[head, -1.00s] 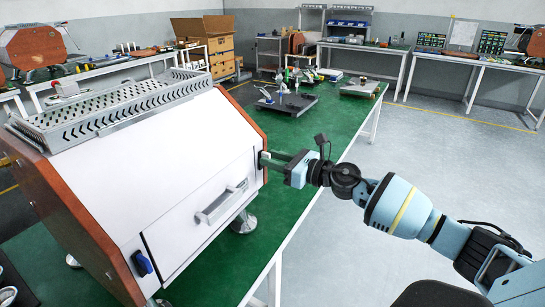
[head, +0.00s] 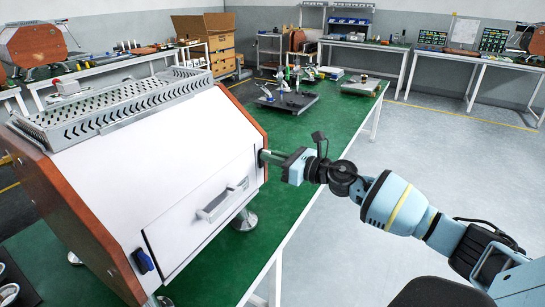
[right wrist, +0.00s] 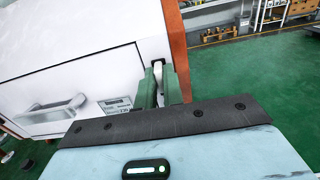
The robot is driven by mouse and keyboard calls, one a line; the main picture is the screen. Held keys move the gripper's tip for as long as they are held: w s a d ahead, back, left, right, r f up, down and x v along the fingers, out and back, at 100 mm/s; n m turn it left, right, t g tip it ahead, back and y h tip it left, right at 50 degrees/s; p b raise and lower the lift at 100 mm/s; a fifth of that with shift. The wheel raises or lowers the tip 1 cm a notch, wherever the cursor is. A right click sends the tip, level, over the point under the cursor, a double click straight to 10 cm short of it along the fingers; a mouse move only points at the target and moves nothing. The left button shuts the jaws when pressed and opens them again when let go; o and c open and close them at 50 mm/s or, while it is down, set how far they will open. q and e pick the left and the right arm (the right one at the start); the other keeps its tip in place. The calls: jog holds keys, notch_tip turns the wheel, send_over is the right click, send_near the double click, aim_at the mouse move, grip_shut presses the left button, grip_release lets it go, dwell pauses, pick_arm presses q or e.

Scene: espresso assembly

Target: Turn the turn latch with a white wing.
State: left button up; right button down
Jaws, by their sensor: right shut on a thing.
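The turn latch with a white wing (right wrist: 158,68) is at the right end of the machine's white front panel. In the right wrist view its pale wing shows between the two green fingers of my right gripper (right wrist: 160,86). In the head view my right gripper (head: 268,157) reaches the panel's right edge from the right, shut on the wing, and its fingers hide most of the latch. A second latch, with a blue wing (head: 143,261), is at the panel's lower left. My left gripper is not in view.
The white front panel has a grey handle (head: 222,201) between the two latches. The machine stands on a green table (head: 320,143). A dark plate with parts (head: 287,103) lies farther back on it. Open floor is to the right.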

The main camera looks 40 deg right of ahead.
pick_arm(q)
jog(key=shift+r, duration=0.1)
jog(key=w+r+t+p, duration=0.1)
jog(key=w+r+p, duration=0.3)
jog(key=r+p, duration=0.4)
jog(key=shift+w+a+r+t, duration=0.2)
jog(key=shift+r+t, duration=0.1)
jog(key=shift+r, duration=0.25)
pick_arm(e)
jog(key=m, duration=1.7)
jog(key=shift+r+m, duration=0.15)
jog(key=shift+m, duration=0.45)
jog(key=c, duration=1.5)
grip_release()
